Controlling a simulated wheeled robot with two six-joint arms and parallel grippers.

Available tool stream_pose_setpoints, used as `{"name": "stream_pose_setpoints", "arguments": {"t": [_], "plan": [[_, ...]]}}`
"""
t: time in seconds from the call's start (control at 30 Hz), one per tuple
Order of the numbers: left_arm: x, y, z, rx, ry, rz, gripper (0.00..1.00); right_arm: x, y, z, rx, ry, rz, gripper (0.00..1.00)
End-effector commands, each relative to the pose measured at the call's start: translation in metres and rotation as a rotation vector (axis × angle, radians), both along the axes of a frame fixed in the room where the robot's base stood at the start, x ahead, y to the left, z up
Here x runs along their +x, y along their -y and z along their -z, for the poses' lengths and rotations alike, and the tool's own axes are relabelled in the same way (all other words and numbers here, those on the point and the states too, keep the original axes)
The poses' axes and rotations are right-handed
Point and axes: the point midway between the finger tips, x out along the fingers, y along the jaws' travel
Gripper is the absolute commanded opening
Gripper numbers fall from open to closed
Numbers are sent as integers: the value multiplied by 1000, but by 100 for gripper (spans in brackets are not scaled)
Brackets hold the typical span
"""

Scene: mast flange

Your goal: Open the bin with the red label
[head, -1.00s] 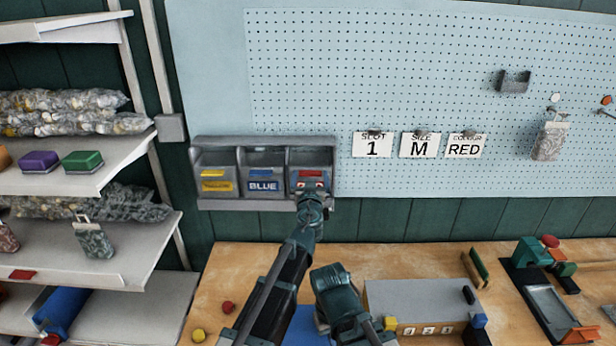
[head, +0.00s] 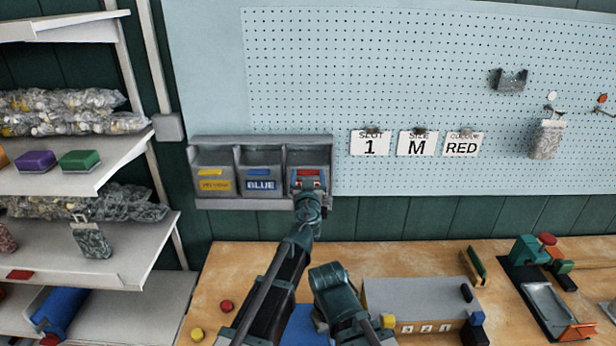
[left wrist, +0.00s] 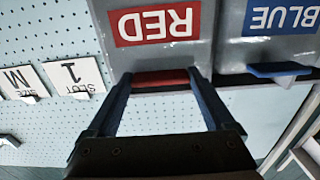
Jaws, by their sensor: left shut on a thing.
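The bin with the red label (left wrist: 198,50) is the right one of three grey bins in a wall rack; its word RED is upside down in the left wrist view. Its red handle (left wrist: 160,77) sticks out below the label there and also shows in the head view (head: 309,172). My left gripper (left wrist: 162,82) is shut on this handle, one finger at each end. In the head view my left gripper (head: 308,184) covers most of the bin's front. The bin looks about level with its neighbours. My right gripper is not clearly in view.
The blue-label bin (head: 261,185) is directly beside it, with the yellow-label bin (head: 214,185) beyond. The rack (head: 262,141) hangs on the wall above a wooden workbench (head: 235,262). Cards (head: 370,143) hang on the pegboard to the right. Shelves (head: 100,180) stand at the left.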

Motion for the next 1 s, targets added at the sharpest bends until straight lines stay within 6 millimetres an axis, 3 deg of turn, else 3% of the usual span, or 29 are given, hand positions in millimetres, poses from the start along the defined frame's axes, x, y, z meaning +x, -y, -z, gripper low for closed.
{"name": "stream_pose_setpoints", "arguments": {"t": [1.0], "plan": [[-49,0,32,-4,-1,0,0,0,0,32,-1,0,-4,0]]}}
